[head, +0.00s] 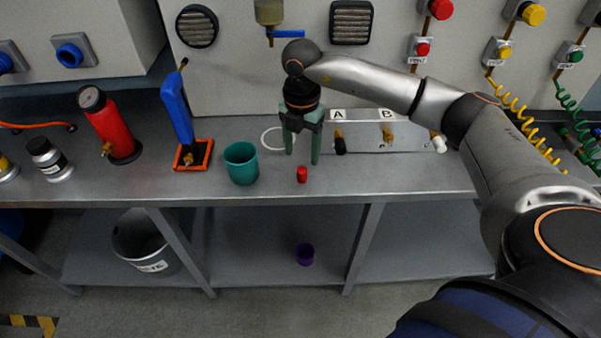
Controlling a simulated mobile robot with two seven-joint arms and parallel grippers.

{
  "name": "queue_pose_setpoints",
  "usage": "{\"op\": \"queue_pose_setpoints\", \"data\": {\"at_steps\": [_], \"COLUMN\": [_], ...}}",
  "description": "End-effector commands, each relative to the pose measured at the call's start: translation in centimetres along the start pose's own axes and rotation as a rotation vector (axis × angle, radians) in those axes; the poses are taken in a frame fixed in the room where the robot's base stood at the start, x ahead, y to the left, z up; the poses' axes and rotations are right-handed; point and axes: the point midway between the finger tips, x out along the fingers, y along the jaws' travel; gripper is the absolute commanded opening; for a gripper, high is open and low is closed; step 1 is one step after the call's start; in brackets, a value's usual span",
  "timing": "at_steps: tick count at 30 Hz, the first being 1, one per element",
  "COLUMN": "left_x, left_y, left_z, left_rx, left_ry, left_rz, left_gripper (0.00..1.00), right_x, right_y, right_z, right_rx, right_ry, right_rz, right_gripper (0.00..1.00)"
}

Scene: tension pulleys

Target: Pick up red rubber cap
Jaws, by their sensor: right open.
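The small red rubber cap (302,174) stands on the metal bench top near its front edge, in the middle of the head view. My right gripper (302,158) comes down from above with its green fingers spread apart. Its fingertips appear just behind and above the cap in the picture. The gripper is open and nothing shows between its fingers. Whether the fingertips touch the bench, I cannot tell. My left gripper is not in view.
A teal cup (241,163) stands left of the cap. Farther left are a blue hand tool on an orange base (178,110) and a red cylinder (110,125). Small fittings (388,134) sit behind right.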

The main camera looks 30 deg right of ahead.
Motion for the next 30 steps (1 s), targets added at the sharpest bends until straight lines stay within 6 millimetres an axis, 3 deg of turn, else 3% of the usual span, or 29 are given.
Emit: {"op": "queue_pose_setpoints", "data": {"at_steps": [8,16,25,30], "left_x": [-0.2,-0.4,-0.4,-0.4], "left_y": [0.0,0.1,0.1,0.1], "left_z": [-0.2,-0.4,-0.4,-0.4], "left_rx": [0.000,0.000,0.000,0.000], "left_ry": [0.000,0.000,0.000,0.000], "left_rz": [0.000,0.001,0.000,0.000], "left_gripper": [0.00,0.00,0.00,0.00], "right_x": [2.5,6.2,6.8,6.8], "right_y": [-0.1,-0.2,-0.2,-0.2], "right_z": [-0.1,-0.2,-0.1,-0.1], "right_rx": [-0.002,-0.002,-0.003,-0.002], "right_ry": [0.001,0.002,0.002,0.002], "right_rz": [-0.001,0.001,0.002,0.003], "right_gripper": [0.66,0.66,0.66,0.47]}}
